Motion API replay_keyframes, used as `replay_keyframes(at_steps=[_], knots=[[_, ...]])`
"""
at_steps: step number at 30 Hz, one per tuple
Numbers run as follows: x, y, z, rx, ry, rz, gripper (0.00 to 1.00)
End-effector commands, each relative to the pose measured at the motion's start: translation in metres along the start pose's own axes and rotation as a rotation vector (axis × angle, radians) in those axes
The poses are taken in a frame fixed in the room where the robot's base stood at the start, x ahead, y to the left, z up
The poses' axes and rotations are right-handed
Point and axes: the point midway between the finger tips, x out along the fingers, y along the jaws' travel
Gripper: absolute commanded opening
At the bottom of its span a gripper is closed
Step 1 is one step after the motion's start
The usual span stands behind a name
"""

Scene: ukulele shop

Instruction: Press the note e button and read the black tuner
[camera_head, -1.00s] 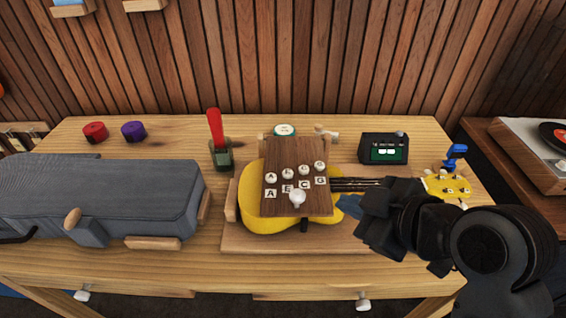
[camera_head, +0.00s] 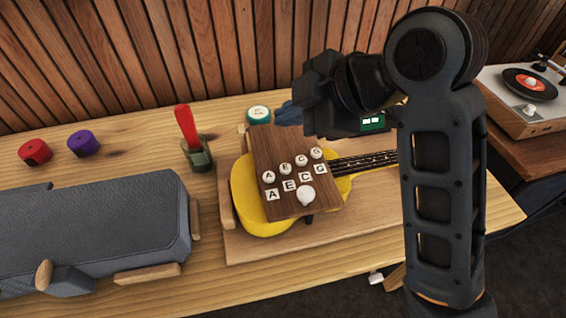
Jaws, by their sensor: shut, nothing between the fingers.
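A dark wooden board (camera_head: 262,160) lies over the yellow ukulele (camera_head: 247,208) and carries a row of small white lettered buttons. The second button from the left (camera_head: 285,169) stands behind the E label tile (camera_head: 290,186). A larger white knob (camera_head: 305,194) sits at the board's front. My gripper (camera_head: 287,113) is shut and empty, its blue fingertips above the board's back edge, apart from the buttons. The black tuner (camera_head: 372,122) is mostly hidden behind my arm. A bit of its green screen with white blocks shows, too small to read.
A teal-and-white round item (camera_head: 258,114) stands behind the board. A red-handled tool in a green holder (camera_head: 198,153) stands to the left. A grey case (camera_head: 90,240), red roll (camera_head: 35,151) and purple roll (camera_head: 83,143) lie further left. A turntable (camera_head: 520,95) is at far right.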

Motion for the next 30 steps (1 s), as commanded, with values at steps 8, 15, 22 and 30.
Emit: replay_keyframes(at_steps=[8, 15, 22, 30], knots=[[0.013, -0.009, 0.009, 0.001, 0.0, 0.0, 0.0], [0.035, -0.025, 0.025, 0.001, 0.0, 0.0, 0.0], [0.054, -0.039, 0.039, 0.003, 0.0, 0.0, 0.0], [0.062, -0.045, 0.045, 0.001, 0.0, 0.0, 0.0]])
